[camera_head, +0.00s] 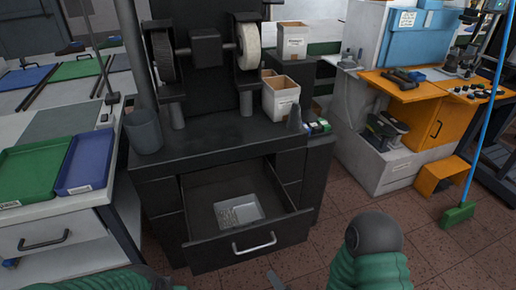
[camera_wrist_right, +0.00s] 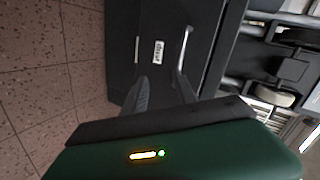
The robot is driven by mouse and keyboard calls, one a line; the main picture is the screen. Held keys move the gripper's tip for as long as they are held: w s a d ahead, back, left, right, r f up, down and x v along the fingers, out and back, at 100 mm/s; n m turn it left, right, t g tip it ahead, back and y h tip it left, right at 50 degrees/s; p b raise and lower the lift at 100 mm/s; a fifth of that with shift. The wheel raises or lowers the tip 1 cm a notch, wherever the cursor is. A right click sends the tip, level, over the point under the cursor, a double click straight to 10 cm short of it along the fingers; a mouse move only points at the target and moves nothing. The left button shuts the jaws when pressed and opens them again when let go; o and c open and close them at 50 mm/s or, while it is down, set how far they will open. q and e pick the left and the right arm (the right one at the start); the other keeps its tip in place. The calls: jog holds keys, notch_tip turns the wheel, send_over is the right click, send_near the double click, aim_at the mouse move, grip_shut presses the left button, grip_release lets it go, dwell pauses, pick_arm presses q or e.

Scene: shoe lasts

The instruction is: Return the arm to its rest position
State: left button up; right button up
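My right arm (camera_head: 370,262), green with a dark round joint, comes in at the bottom right of the head view.
The drawer (camera_head: 205,250) of the black grinder bench (camera_head: 165,158) stands open, with a pale metal tray (camera_head: 258,211) inside. Green (camera_head: 35,168) and blue (camera_head: 88,160) trays lie on the left table. An orange bench (camera_head: 430,115) stands at right.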

jog(key=s+d+r+n+g+h, duration=0.5)
jog(key=s+d+r+n+g, duration=0.5)
jog(key=d, duration=0.3)
notch_tip(320, 180, up, 16)
jog(key=p, duration=1.6)
jog(key=shift+w+t, duration=0.25)
jog(key=shift+t, duration=0.05)
